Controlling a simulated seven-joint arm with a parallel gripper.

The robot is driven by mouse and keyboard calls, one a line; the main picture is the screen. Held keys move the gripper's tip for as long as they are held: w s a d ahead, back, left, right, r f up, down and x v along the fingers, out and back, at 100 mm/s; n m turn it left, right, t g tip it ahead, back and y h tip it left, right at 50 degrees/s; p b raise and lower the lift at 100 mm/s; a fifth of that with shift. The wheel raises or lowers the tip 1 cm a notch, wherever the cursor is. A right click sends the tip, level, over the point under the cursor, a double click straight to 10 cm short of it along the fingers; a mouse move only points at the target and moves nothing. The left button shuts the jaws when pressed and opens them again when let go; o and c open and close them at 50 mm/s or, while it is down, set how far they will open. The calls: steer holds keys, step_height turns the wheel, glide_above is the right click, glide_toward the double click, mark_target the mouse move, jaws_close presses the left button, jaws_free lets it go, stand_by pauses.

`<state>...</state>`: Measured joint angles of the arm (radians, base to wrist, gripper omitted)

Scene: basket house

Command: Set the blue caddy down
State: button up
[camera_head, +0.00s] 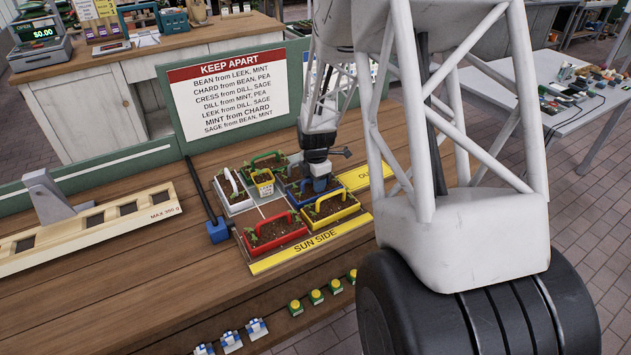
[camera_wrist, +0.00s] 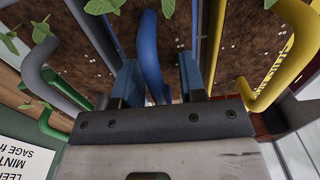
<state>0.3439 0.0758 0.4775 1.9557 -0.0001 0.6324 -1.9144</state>
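The blue caddy (camera_head: 294,193) is a soil-filled planter with seedlings and an arched blue handle (camera_wrist: 149,45). It sits among other caddies on the marked board, partly hidden by my gripper in the head view. It looks level, but I cannot tell whether its base fully rests on the board. My gripper (camera_head: 321,184) is low over it. In the wrist view the two blue fingers (camera_wrist: 158,82) stand apart on either side of the handle, with a visible gap at the right finger.
A "KEEP APART" sign (camera_head: 232,97) stands behind. A yellow "SUN SIDE" strip (camera_head: 312,243) edges the board.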

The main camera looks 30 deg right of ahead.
steer(key=shift+r, duration=0.1)
step_height(320, 180, up, 12)
steer(key=shift+r, duration=0.1)
stand_by(0.9)
stand_by(0.4)
steer(key=s+a+r+m+t, duration=0.1)
steer(key=s+a+r+m, duration=0.8)
steer(key=s+a+r, duration=0.4)
steer(key=s+a+m, duration=0.4)
steer(key=s, duration=0.5)
steer(key=s+a+r+m+t, duration=0.1)
steer(key=s+a+m, duration=0.3)
steer(key=s, duration=0.6)
steer(key=shift+a+r+m+t, duration=0.2)
steer(key=shift+a+m+t, duration=0.1)
steer(key=shift+m, duration=0.3)
